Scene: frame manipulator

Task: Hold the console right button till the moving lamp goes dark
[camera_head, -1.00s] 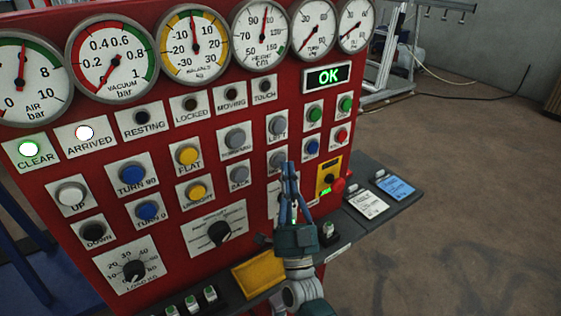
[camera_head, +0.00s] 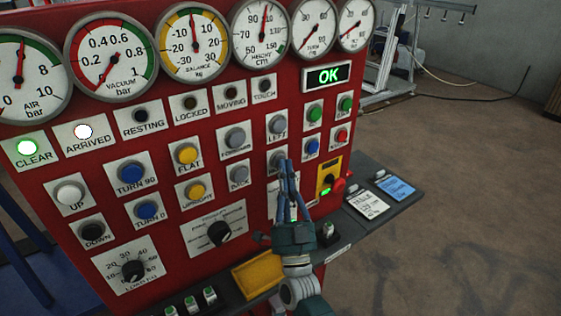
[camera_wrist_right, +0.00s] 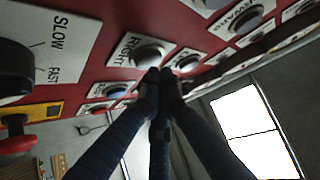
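The red console carries the grey right button (camera_head: 275,158), which is partly covered by my right gripper (camera_head: 286,162). In the right wrist view, the right button (camera_wrist_right: 150,53) shows above its fingertips (camera_wrist_right: 160,76). The fingers are together and empty. The tips are at or just below the button; I cannot tell whether they press it. The moving lamp (camera_head: 231,93) is dark. My left gripper is out of view.
The arrived lamp (camera_head: 83,132) is lit white and the clear lamp (camera_head: 27,148) green. The left button (camera_head: 277,124) is just above. A red knob (camera_head: 338,185) and a shelf with cards (camera_head: 367,204) lie to the right. Open floor is beyond.

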